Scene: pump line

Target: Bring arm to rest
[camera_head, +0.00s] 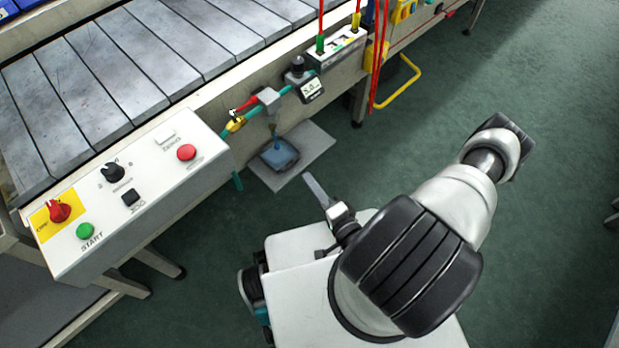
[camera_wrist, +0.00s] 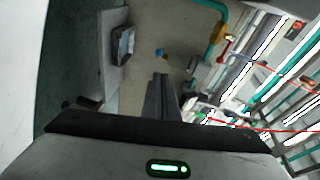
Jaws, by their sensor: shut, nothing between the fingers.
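My arm (camera_head: 405,265) is folded over my white base in the head view, with its elbow raised to the right. My gripper (camera_head: 318,190) points up and left from beside the base, toward the floor in front of the pump line. In the wrist view my gripper (camera_wrist: 160,78) shows as two dark fingers pressed together, with nothing between them. The fingers appear apart from the valve, the pipe and the tray.
A control box (camera_head: 130,195) with a red switch and green button hangs on the conveyor (camera_head: 110,75). A red-handled valve (camera_head: 245,105) and gauge (camera_head: 311,88) sit on a teal pipe. A blue tray (camera_head: 279,156) rests on a floor plate (camera_head: 313,148).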

